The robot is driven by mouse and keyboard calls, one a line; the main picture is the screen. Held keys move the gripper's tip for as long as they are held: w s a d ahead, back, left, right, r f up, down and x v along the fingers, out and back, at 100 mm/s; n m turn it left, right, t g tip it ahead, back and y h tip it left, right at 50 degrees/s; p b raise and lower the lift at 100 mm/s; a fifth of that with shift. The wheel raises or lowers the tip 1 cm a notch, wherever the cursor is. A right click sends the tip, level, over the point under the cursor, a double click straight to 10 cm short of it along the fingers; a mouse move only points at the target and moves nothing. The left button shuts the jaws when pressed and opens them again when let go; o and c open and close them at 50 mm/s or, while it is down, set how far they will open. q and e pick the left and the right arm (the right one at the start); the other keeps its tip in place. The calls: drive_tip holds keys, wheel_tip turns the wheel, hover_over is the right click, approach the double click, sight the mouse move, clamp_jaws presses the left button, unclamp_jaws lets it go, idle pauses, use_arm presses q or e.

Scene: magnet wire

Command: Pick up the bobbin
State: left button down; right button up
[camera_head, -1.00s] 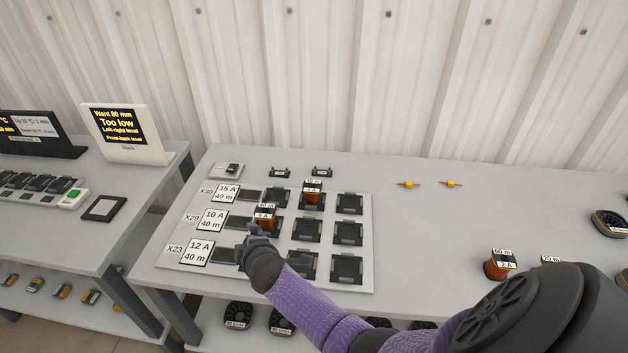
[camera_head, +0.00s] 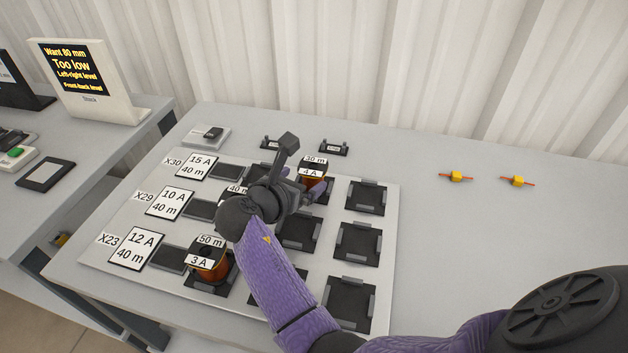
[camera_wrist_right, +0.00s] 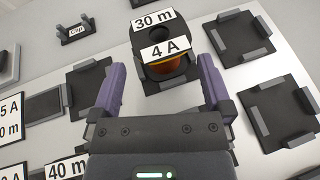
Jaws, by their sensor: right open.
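The bobbin labelled 30 m, 4 A (camera_head: 313,174) has copper-orange wire and sits in a black holder in the board's back row. My right gripper (camera_head: 306,189) is open and empty, reaching in at that bobbin's near side. In the right wrist view the bobbin (camera_wrist_right: 163,60) lies ahead, between and just beyond the two purple-sided fingers; contact cannot be told. Another bobbin labelled 50 m, 3 A (camera_head: 209,264) stands in the front row. A 40 m bobbin (camera_head: 236,188) in the middle row is mostly hidden behind my right gripper. My left gripper is not in view.
The pale board (camera_head: 128,212) has several empty black holders (camera_head: 359,242) and rating cards at left. Two clips (camera_head: 333,149) lie behind it, and two small yellow parts (camera_head: 456,177) lie to the right. A display (camera_head: 88,80) stands on the left table. The table's back right is clear.

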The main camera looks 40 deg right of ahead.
sight(308, 179)
drive_tip(key=b+x, duration=0.1)
drive_tip(key=x, duration=0.1)
drive_tip(key=f+b+x, duration=0.1)
drive_tip(key=b+x, duration=0.1)
drive_tip(key=x, duration=0.1)
drive_tip(key=shift+d, duration=0.15)
drive_tip(key=shift+r, duration=0.15)
drive_tip(key=c, duration=1.2)
clamp_jaws()
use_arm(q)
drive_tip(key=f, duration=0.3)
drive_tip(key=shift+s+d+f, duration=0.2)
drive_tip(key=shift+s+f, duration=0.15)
